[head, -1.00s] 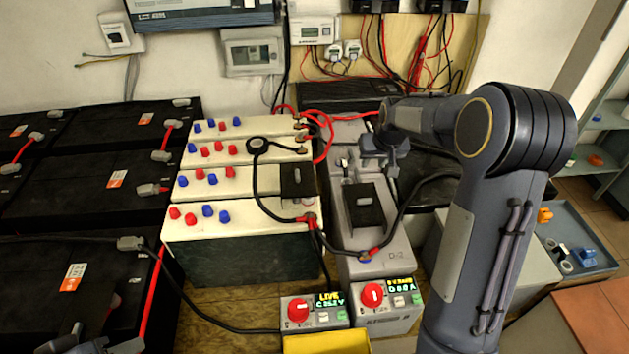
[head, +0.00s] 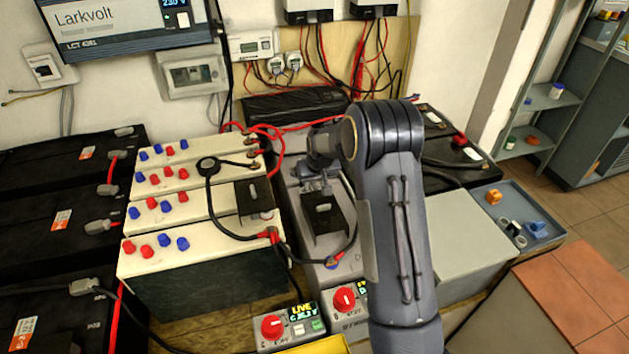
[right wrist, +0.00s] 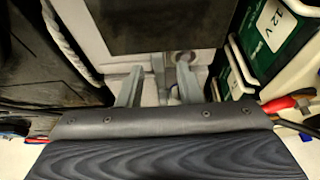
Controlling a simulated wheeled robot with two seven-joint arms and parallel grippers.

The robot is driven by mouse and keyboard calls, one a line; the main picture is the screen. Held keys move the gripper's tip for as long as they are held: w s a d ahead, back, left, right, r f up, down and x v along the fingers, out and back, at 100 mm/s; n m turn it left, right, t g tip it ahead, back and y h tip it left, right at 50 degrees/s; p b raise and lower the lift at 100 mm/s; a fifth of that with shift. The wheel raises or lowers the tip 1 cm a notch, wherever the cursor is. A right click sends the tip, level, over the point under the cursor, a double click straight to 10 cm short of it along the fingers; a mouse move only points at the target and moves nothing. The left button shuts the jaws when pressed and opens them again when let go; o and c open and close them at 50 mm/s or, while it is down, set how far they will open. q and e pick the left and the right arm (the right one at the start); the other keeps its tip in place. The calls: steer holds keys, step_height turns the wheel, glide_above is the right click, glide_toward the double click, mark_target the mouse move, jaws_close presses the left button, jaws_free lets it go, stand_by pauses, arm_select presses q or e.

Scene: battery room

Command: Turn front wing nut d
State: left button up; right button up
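My right gripper (head: 318,184) points down over the long grey battery case, just behind a black cover plate (head: 331,228). A small light fitting (head: 322,207) shows on that plate; I cannot tell whether it is a wing nut. In the right wrist view, the two fingers of my gripper (right wrist: 160,85) are apart, with a narrow grey upright part (right wrist: 158,75) between them. A round metal disc (right wrist: 183,57) shows by the right fingertip. I cannot identify front wing nut d for certain, or tell whether a finger touches it. My left gripper is out of view.
Cream batteries (head: 200,215) with red and blue caps stand to the left, with a black cable across them. Two control boxes with red knobs (head: 272,326) stand in front. A blue tray (head: 525,222) holds small parts at the right.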

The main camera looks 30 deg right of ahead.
steer(key=shift+c, duration=0.3)
jaws_close()
steer(key=shift+m, duration=0.3)
steer(key=m+h, duration=0.1)
steer(key=m, duration=0.1)
steer(key=shift+a+m+p, duration=0.15)
steer(key=shift+m+p, duration=0.2)
steer(key=shift+m, duration=0.05)
steer(key=m, duration=0.1)
steer(key=m+g+h, duration=0.1)
steer(key=m, duration=0.1)
steer(key=shift+w+a+m, duration=0.1)
steer(key=shift+w+m, duration=0.05)
steer(key=shift+m, duration=0.15)
steer(key=m+g, duration=0.1)
steer(key=m, duration=0.1)
steer(key=m+g+h+p, duration=0.1)
steer(key=m, duration=0.2)
steer(key=shift+w, duration=0.2)
steer(key=m+g, duration=0.1)
steer(key=m, duration=0.2)
steer(key=m+g, duration=0.1)
steer(key=m, duration=0.2)
steer(key=shift+w, duration=0.15)
